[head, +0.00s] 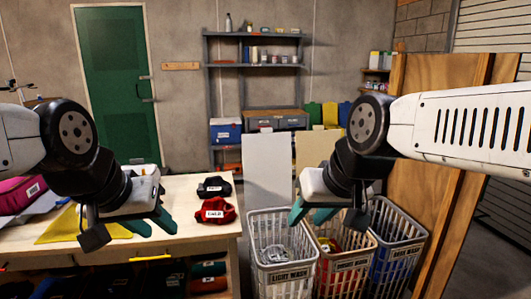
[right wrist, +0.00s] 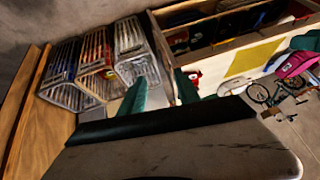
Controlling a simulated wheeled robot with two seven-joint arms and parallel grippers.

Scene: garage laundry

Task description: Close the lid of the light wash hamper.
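The light wash hamper (head: 257,238), a pale slatted basket with a "LIGHT WASH" label, stands on the floor right of the table. Its top is open and pale cloth shows inside. A flat white panel (head: 266,165), apparently its raised lid, stands upright behind it. My right gripper (head: 309,216) is open and empty, above the gap between the light wash hamper and the middle one. The hamper also shows tilted in the right wrist view (right wrist: 133,45), beyond the open fingers. My left gripper (head: 150,224) is open and empty over the table.
Two more slatted hampers, the middle (head: 345,265) and the dark wash one (head: 402,238), stand to the right, against a wooden panel (head: 445,235). The table (head: 190,258) at left holds a red labelled item (head: 216,210), a dark one (head: 214,187) and yellow cloth (head: 70,230).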

